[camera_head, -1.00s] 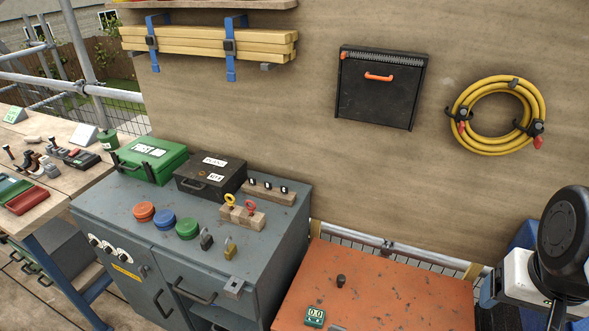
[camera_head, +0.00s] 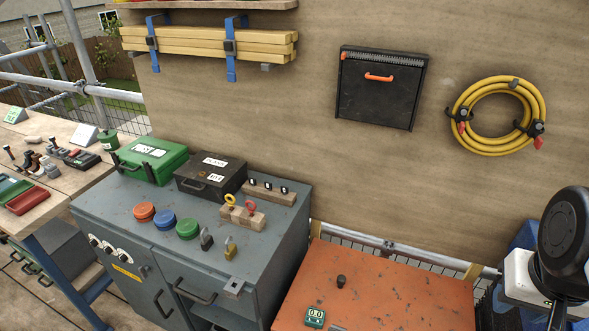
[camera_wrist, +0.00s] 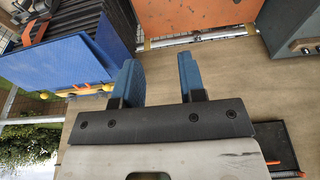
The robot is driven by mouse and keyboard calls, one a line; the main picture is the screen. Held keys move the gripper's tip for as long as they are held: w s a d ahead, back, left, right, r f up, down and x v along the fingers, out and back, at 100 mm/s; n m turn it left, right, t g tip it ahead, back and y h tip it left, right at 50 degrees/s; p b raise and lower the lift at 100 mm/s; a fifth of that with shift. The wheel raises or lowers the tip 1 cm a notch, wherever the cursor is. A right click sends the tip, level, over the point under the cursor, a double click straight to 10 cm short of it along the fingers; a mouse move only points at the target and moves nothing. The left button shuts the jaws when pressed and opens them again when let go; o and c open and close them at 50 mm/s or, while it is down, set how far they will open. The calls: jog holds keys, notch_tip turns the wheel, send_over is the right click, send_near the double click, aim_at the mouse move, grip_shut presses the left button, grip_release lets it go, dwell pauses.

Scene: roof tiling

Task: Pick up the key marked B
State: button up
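In the head view a wooden block (camera_head: 240,217) on the grey cabinet holds a yellow-headed key (camera_head: 230,200) and a red-headed key (camera_head: 250,206), both upright. I cannot read a letter on either, so I cannot tell which is B. A dark padlock (camera_head: 206,239) and a brass padlock (camera_head: 229,247) stand in front of the block. In the wrist view my gripper (camera_wrist: 160,76) is open and empty, its blue fingers well apart. It is away from the keys, which do not show in that view. The head view does not show my gripper.
The grey cabinet (camera_head: 130,224) also carries red, blue and green round pieces, a green box (camera_head: 153,162), a dark box (camera_head: 211,177) and a strip with black knobs (camera_head: 268,191). An orange-red table (camera_head: 390,295) stands to its right. The wooden wall rises behind.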

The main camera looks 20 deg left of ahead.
jog(key=m+g+y, duration=0.4)
jog(key=m+y, duration=0.8)
jog(key=m, duration=0.1)
send_over(287, 188)
jog(key=s+d, duration=0.5)
jog(key=d, duration=0.7)
notch_tip(287, 188, down, 11)
jog(key=w+a+f+m, duration=0.1)
jog(key=a+f, duration=0.2)
jog(key=w+a+f+m+t+y, duration=0.1)
jog(key=w+a+f+m, duration=0.1)
jog(key=a+f, duration=0.1)
jog(key=w+a+f+m, duration=0.1)
jog(key=w+a+f, duration=0.1)
jog(key=a, duration=0.3)
jog(key=shift+a+f+y, duration=0.15)
jog(key=shift+f+y, duration=0.15)
jog(key=shift+f, duration=0.25)
jog(key=shift+w+a+f+m, duration=0.15)
jog(key=shift+a+f+m, duration=0.15)
jog(key=shift+a+m, duration=0.1)
jog(key=shift+x, duration=1.25)
